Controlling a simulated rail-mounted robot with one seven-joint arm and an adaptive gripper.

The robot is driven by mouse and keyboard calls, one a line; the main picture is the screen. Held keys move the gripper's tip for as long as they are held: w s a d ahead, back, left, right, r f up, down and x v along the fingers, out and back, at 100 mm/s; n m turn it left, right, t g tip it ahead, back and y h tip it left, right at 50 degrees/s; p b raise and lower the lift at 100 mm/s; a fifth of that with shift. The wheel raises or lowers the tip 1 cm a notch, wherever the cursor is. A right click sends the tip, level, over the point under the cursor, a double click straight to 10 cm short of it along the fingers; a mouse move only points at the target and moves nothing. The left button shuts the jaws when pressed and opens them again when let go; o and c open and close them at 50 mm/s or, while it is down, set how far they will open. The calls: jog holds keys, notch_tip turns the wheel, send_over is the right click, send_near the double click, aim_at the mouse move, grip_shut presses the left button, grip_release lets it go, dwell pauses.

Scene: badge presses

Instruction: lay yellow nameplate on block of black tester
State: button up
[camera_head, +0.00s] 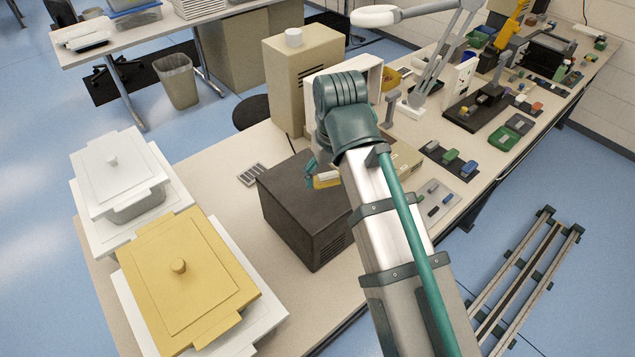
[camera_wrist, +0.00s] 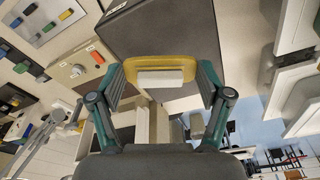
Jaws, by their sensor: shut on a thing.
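My gripper (camera_head: 312,178) is partly hidden behind my arm in the head view. It is held over the large black box (camera_head: 306,222). In the wrist view my gripper (camera_wrist: 167,76) is shut on the yellow nameplate (camera_wrist: 150,66), which has a white bar along its middle. The nameplate shows as a small yellow strip in the head view (camera_head: 326,182). The dark top of the black box (camera_wrist: 160,32) lies beyond the nameplate in the wrist view. A black-based device (camera_head: 470,118) stands along the right-hand bench; I cannot tell whether it or the box is the black tester.
A beige cabinet (camera_head: 298,75) stands behind the black box. White containers (camera_head: 105,175) and a yellow lidded one (camera_head: 188,282) stand at left. Trays of small coloured blocks (camera_head: 450,160) lie right of my arm. Bare tabletop shows between the yellow container and black box.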

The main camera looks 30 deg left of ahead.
jog(key=p, duration=0.2)
send_over(317, 194)
notch_tip(317, 194, down, 6)
jog(key=shift+r, duration=0.1)
jog(key=shift+d+f, duration=0.15)
jog(key=shift+f, duration=1.35)
jog(key=shift+f, duration=0.2)
jog(key=o, duration=1.1)
jog(key=r, duration=0.4)
jog(key=r+b, duration=0.1)
jog(key=r, duration=0.2)
jog(key=s+d+r+b, duration=0.1)
jog(key=r, duration=0.3)
jog(key=shift+d+r, duration=0.1)
jog(key=shift+r, duration=0.25)
jog(key=shift+s+d+r, duration=0.1)
jog(key=shift+r, duration=0.2)
jog(key=c, duration=0.7)
